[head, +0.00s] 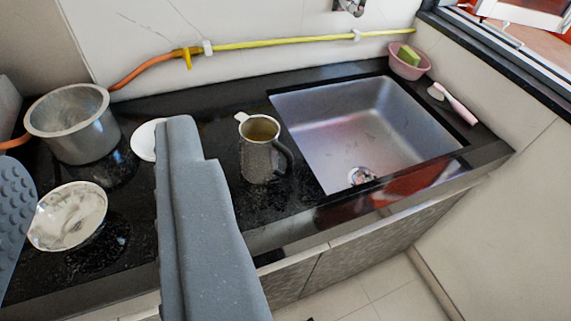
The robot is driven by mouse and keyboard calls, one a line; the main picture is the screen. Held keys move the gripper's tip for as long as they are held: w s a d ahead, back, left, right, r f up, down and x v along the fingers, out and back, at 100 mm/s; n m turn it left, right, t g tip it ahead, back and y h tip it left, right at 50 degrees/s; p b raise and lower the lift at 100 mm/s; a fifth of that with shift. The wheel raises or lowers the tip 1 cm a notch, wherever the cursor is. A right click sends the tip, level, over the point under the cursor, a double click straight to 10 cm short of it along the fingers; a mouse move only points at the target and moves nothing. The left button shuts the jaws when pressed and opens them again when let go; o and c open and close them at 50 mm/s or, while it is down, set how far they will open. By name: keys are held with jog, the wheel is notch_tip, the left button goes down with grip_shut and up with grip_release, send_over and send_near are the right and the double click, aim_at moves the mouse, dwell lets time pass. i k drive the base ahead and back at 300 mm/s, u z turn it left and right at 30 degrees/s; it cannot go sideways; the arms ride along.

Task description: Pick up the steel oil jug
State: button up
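The steel oil jug (257,158) stands upright on the black counter, just left of the sink. Its dark handle is on the right side, its spout points left, and something yellowish shows inside its mouth. My gripper (95,150) is open, with one grey finger at the left edge of the picture and the other left of the jug. The jug is outside the gap between the fingers, to the right of the right finger, and shows clear of it in the picture. I cannot tell how far the fingers are above the counter.
A metal pot (75,130) stands at the back left. A white bowl (68,218) shows between my fingers, and a white dish (147,140) is partly hidden. The empty sink (350,125) lies right. A pink bowl (408,68) with a sponge and a brush (456,103) are beyond it.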

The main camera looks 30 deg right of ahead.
aim_at(261, 148)
jog(key=z, duration=0.35)
jog(key=i, duration=0.75)
jog(key=z, duration=0.7)
